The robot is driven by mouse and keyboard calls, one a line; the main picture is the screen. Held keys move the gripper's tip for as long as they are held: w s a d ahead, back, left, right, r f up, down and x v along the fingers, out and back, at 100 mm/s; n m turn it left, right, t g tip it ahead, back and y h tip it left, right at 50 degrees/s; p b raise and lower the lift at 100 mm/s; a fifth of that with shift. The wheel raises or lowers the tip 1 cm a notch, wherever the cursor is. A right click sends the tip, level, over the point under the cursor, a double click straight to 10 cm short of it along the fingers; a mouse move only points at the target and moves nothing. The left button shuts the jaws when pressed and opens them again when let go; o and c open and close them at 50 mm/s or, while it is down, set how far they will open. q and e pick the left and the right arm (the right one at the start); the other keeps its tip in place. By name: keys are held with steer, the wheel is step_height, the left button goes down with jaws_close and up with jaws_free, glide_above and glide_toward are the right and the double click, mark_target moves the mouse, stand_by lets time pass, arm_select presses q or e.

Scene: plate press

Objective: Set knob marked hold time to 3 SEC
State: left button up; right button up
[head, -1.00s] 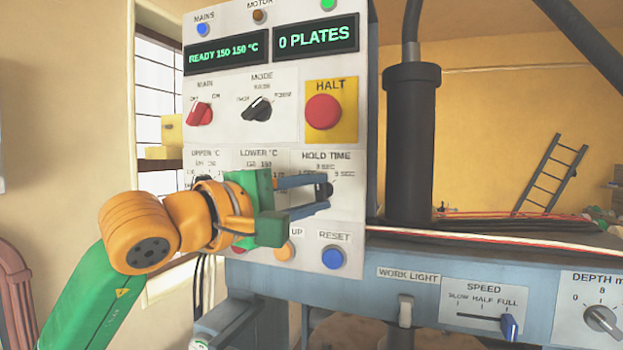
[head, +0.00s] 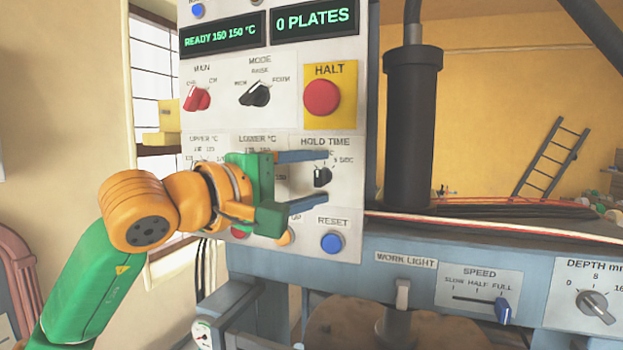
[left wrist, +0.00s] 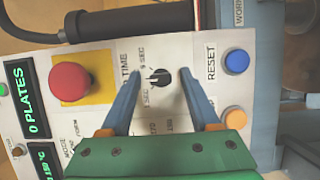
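The hold time knob (head: 322,177) is a small black knob under the HOLD TIME label, low on the right side of the white control panel. It also shows in the left wrist view (left wrist: 158,77), with SEC marks beside it. The small marks and its exact pointer direction are hard to read. My left gripper (head: 325,178) is open, its two blue fingers spread above and below the knob in the head view. In the left wrist view its fingertips (left wrist: 160,73) lie on either side of the knob, apart from it. Contact with the panel cannot be told. My right gripper is not in view.
A red HALT button (head: 322,97) sits above the knob, and a blue RESET button (head: 332,242) below it. An orange button (left wrist: 235,118) is close to the lower finger. Main (head: 197,98) and mode (head: 255,94) knobs are up left. A dark cylinder (head: 411,140) stands to the right.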

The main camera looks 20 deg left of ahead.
arm_select(q)
steer(key=shift+s+a+f+b, duration=0.2)
steer(key=shift+s+a+b, duration=0.05)
steer(key=shift+s+b, duration=0.3)
steer(key=shift+s+a+f+b, duration=0.2)
steer(key=shift+s+a+b, duration=0.05)
steer(key=shift+s+b, duration=0.3)
steer(key=v, duration=0.1)
steer(key=b+v, duration=0.1)
steer(key=v, duration=0.2)
steer(key=shift+s+a+r, duration=0.15)
steer(key=shift+s+r, duration=0.25)
steer(key=shift+w, duration=0.1)
